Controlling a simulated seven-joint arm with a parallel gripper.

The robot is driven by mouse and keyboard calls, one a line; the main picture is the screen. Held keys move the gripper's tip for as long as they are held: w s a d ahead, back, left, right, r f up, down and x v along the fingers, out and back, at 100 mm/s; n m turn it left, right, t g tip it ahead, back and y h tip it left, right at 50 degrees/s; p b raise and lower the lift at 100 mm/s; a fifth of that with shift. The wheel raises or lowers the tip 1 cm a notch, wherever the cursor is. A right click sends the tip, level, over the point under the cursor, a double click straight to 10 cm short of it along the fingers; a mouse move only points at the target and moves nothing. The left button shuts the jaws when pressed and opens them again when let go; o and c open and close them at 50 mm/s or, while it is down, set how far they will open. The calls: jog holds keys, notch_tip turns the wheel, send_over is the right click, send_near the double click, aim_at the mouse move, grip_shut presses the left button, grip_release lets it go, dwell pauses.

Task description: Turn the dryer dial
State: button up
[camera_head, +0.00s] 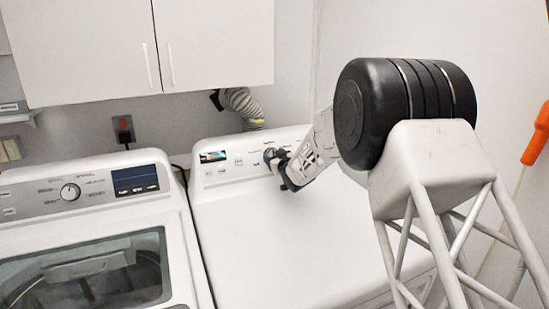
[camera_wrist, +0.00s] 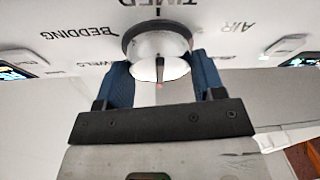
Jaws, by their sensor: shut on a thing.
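The dryer dial (camera_wrist: 158,45) is a round silver knob with a raised grip bar, on the white control panel at the top of the wrist view. My gripper (camera_wrist: 160,75) has its two blue fingers on either side of the dial, shut on it. In the head view my gripper (camera_head: 278,160) reaches the control panel of the white dryer (camera_head: 290,240), and the dial is mostly hidden behind it. Panel words such as "BEDDING" and "TIMED" show upside down around the dial in the wrist view.
A washer (camera_head: 90,240) with its own dial (camera_head: 70,191) stands left of the dryer. White cabinets (camera_head: 150,50) hang above. A grey vent hose (camera_head: 243,105) rises behind the dryer. An orange handle (camera_head: 537,135) is at the far right. The dryer top is clear.

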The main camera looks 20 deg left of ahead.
jog(key=shift+n, duration=0.5)
jog(key=n+g, duration=0.1)
jog(key=n, duration=0.2)
jog(key=n+g+y, duration=0.1)
jog(key=n, duration=0.2)
jog(key=shift+g, duration=0.3)
jog(key=n+g, duration=0.1)
jog(key=n, duration=0.2)
jog(key=n+g, duration=0.1)
jog(key=n, duration=0.3)
jog(key=shift+d+h, duration=0.1)
jog(key=shift+h, duration=0.2)
jog(key=shift+g, duration=0.3)
jog(key=o, duration=0.9)
jog(key=shift+d, duration=0.1)
jog(key=v, duration=0.7)
jog(key=shift+s+d+r, duration=0.1)
jog(key=shift+s+d, duration=0.05)
jog(key=shift+d, duration=0.1)
